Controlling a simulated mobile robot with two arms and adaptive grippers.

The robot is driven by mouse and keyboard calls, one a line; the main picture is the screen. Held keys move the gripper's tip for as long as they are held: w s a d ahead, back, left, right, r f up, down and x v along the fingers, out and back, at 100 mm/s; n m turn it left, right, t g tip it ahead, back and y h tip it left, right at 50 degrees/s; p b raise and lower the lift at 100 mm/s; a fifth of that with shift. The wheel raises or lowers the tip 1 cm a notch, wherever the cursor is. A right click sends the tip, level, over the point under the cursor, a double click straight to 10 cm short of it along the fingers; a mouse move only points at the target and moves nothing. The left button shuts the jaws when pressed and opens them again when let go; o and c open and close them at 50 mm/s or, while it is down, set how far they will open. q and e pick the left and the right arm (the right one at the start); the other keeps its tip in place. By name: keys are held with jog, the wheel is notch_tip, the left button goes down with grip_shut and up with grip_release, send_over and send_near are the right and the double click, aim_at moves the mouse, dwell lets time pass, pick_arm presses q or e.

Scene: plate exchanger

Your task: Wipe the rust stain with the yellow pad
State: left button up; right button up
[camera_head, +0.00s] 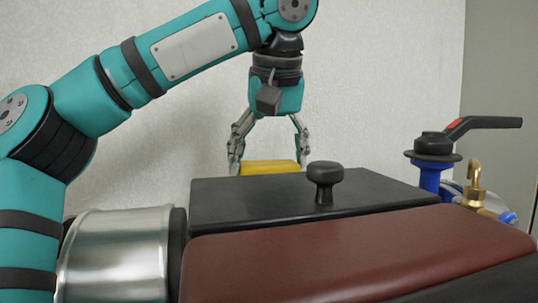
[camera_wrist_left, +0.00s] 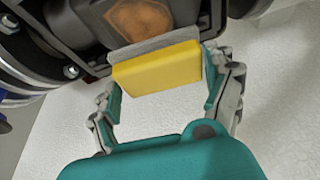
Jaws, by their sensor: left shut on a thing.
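My left gripper (camera_head: 269,164) points down behind the black-topped block (camera_head: 255,198). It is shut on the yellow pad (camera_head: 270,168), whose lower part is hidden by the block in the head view. The left wrist view shows the pad (camera_wrist_left: 160,68) between the two fingers, with a grey layer along its far side. The rust stain (camera_wrist_left: 142,24) is an orange-brown patch on a dark panel just beyond the pad. I cannot tell whether the grey side touches the panel. The stain is hidden in the head view. My right gripper is out of view.
A black knob (camera_head: 324,180) stands up from the block. A dark red padded slab (camera_head: 350,255) lies in front. A steel cylinder (camera_head: 115,255) is at the left. A valve with a black handle (camera_head: 483,124) and a brass hook (camera_head: 474,182) stand at the right.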

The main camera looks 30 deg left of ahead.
pick_arm(q)
jog(key=shift+s+d+r+p, duration=0.1)
jog(key=shift+s+d+p, duration=0.2)
jog(key=shift+s+d, duration=1.15)
jog(key=shift+s+d+f, duration=0.1)
jog(key=shift+s+d, duration=0.6)
jog(key=shift+d, duration=0.2)
jog(key=shift+s+d+f, duration=0.1)
jog(key=shift+s+d, duration=0.55)
jog(key=shift+d, duration=0.2)
jog(key=shift+r+p, duration=0.15)
jog(key=shift+p, duration=0.25)
jog(key=shift+w+a, duration=1.75)
jog(key=shift+a, duration=0.25)
jog(key=shift+w+a, duration=1.05)
jog(key=shift+a, duration=0.2)
jog(key=shift+d, duration=0.15)
